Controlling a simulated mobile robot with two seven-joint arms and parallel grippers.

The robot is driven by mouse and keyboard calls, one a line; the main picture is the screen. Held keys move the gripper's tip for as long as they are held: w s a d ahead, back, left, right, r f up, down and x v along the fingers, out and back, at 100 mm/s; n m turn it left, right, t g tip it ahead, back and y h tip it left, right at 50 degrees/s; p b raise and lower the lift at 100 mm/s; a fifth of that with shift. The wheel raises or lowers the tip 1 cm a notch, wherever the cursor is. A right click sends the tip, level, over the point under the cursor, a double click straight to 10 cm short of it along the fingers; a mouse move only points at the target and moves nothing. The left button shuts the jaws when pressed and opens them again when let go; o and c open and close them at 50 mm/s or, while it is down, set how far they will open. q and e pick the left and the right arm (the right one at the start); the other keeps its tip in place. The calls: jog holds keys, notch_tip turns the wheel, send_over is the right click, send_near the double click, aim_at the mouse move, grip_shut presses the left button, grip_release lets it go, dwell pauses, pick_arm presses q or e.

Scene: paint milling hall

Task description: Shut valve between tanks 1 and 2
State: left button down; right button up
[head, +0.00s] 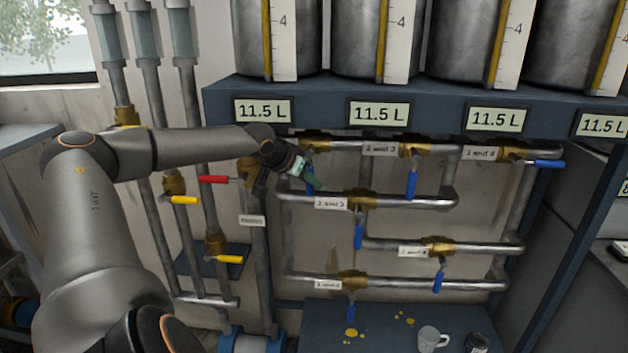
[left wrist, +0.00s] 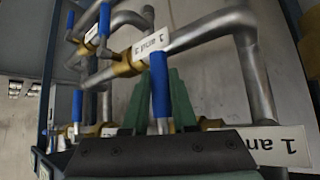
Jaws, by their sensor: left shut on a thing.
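The valve between tanks 1 and 2 is the brass valve (head: 316,144) at the top left of the pipework under the tank shelf. Its blue handle (head: 310,173) points down, across its level pipe. My left gripper (head: 312,183) is shut on this handle. In the left wrist view the blue handle (left wrist: 159,85) stands between the two green fingers (left wrist: 160,105). Part of the valve's label (left wrist: 278,146) shows there at the right; my arm hides it in the head view. My right gripper is not in view.
Other blue-handled valves are close by: one between 2 and 3 (head: 411,184), one just below (head: 358,236), and more to the right. Red (head: 213,179) and yellow (head: 185,199) handles are at the left. A mug (head: 430,338) stands on the lower shelf.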

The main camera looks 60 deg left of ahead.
pick_arm(q)
jog(key=shift+s+f, duration=0.1)
jog(key=shift+f, duration=0.1)
jog(key=c, duration=0.7)
grip_release()
jog(key=shift+r, duration=0.1)
jog(key=shift+r, duration=0.1)
jog(key=v, duration=1.2)
jog(key=shift+b, duration=0.35)
jog(key=shift+d+r, duration=0.1)
